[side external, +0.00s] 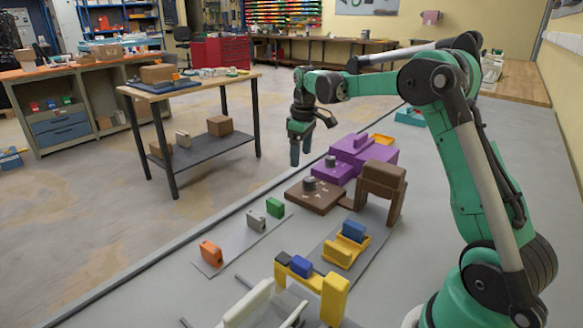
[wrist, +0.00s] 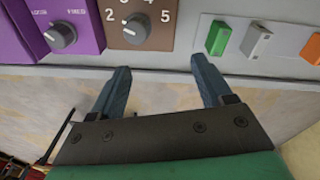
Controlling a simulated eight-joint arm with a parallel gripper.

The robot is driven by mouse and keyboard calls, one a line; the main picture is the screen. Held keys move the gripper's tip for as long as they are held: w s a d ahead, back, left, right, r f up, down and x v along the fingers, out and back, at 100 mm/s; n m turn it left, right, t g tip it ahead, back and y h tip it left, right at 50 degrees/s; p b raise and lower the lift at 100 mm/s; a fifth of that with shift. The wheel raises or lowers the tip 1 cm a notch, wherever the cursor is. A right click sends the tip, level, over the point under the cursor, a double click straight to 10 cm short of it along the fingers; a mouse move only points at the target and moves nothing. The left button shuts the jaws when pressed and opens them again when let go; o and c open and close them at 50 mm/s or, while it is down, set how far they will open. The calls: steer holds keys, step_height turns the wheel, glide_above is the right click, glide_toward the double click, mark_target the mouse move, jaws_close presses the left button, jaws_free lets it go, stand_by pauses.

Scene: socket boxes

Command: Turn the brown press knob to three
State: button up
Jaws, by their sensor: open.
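The brown press (side external: 318,196) stands on the grey bench in the side view, with a flat brown base and a taller brown block at its right. Its grey knob (side external: 309,183) sits on the base. In the wrist view the knob (wrist: 136,29) is on the brown panel (wrist: 160,43), with 2 at its left, 5 at its right and other numbers cut off at the top edge. My gripper (side external: 301,160) is open and empty, above and beyond the bench's edge in the side view. In the wrist view its two fingers (wrist: 165,80) are spread below the knob, apart from it.
A purple machine (side external: 345,160) with its own knob (wrist: 60,35) stands beside the brown press. Green (side external: 275,207), grey (side external: 256,221) and orange (side external: 210,253) pieces stand on a strip. Yellow and blue parts (side external: 340,250) lie nearer.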

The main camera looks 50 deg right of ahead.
mark_target(309, 178)
steer(key=shift+g, duration=0.5)
steer(key=d+f, duration=0.3)
steer(key=shift+w+d+f, duration=0.1)
steer(key=shift+d+f, duration=0.05)
steer(key=shift+d, duration=0.1)
steer(key=shift+f, duration=2.85)
jaws_close()
steer(key=m, duration=0.3)
steer(key=shift+m, duration=0.4)
steer(key=shift+d+m, duration=0.1)
steer(key=shift+m, duration=2.2)
